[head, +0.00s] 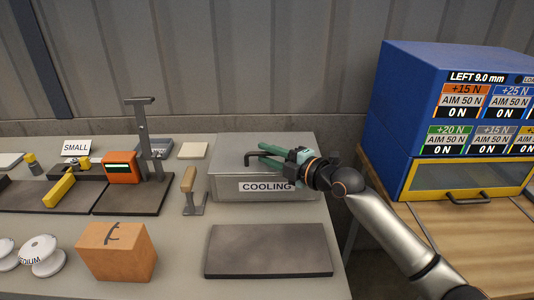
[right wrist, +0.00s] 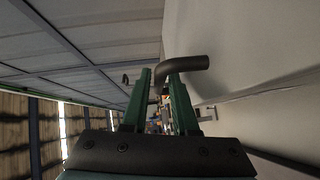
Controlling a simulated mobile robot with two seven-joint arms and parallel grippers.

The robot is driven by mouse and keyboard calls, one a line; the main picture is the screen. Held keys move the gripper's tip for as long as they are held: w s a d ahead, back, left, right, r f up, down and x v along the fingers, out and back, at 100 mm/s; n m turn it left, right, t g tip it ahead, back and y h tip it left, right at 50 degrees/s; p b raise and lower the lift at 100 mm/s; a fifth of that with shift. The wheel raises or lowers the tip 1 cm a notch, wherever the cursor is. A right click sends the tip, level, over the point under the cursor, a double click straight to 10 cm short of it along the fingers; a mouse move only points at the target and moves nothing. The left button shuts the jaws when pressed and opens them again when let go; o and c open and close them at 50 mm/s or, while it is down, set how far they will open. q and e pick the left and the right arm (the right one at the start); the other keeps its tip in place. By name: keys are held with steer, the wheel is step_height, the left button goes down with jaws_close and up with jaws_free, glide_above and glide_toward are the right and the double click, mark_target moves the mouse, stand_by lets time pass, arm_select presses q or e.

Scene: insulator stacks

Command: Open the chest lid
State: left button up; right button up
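The chest (head: 230,187) is a grey box labelled COOLING at the back right of the bench, and its flat lid (head: 226,170) is down. A dark bent handle (head: 252,155) stands on the lid; it also shows in the right wrist view (right wrist: 190,63). My right gripper (head: 262,152) reaches in from the right over the lid. Its green fingers are apart, with the handle at their tips; in the right wrist view a gap shows between the fingers (right wrist: 158,76). Whether a finger touches the handle is unclear. My left gripper is out of view.
A dark grey pad (head: 268,250) lies in front of the chest. A wooden-handled tool (head: 190,185) stands to its left, and an orange box (head: 118,252) nearer the front. A blue cabinet (head: 400,110) with force displays stands at right. A corrugated wall is behind.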

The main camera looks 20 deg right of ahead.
steer(key=shift+w+a, duration=0.1)
steer(key=shift+w, duration=0.05)
jaws_close()
stand_by(1.4)
